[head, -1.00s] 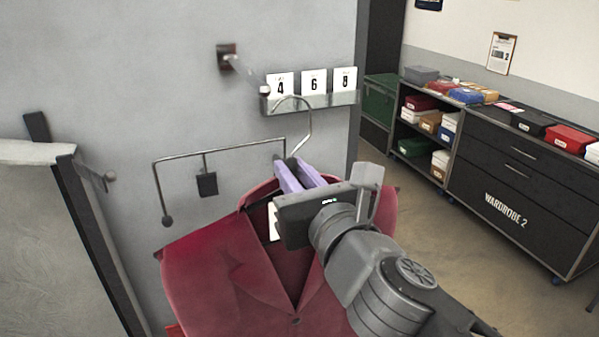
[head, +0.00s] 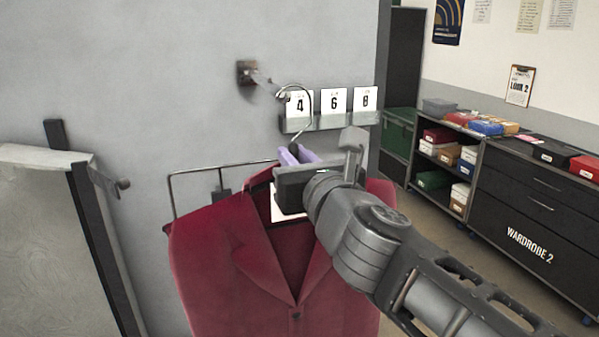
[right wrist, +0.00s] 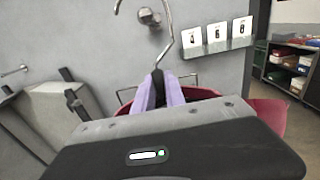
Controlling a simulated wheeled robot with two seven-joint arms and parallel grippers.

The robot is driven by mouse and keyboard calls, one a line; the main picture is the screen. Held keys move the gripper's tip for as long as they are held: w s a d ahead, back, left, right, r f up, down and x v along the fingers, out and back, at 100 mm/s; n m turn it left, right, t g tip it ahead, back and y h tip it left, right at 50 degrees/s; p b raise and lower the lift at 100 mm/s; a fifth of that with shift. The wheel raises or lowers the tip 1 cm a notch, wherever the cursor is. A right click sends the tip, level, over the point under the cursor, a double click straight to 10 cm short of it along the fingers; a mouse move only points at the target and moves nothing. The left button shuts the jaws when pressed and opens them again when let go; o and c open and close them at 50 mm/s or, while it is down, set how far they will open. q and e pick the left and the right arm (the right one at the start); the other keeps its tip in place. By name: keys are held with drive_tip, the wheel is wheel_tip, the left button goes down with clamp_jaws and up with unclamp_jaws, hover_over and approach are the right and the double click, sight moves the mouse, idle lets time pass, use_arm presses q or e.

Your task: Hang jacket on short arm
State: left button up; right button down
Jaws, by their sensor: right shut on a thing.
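A dark red jacket (head: 215,257) hangs on a hanger with a curved metal hook (head: 309,104). My right gripper (head: 289,156) is shut on the hanger's neck, its lilac fingers just above the collar. The jacket hangs upright below it. A short wall arm (head: 262,78) sticks out from a dark square plate, its tip close to the hook's open end. I cannot tell whether the hook touches or passes over it. In the right wrist view the hook (right wrist: 169,38) rises from between the fingers, beside the arm's plate (right wrist: 149,17). My left gripper is out of view.
A small ledge with number cards 4, 6 and 8 (head: 333,119) sits right beside the hook. A bent metal rail (head: 195,172) is on the wall behind the jacket. A grey panel (head: 35,230) stands at left. Shelves and drawers (head: 525,200) stand at right.

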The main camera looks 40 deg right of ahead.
drive_tip(key=b+x, duration=0.3)
drive_tip(key=x, duration=0.4)
drive_tip(key=shift+f+b, duration=0.3)
drive_tip(key=shift+b, duration=0.05)
idle(0.4)
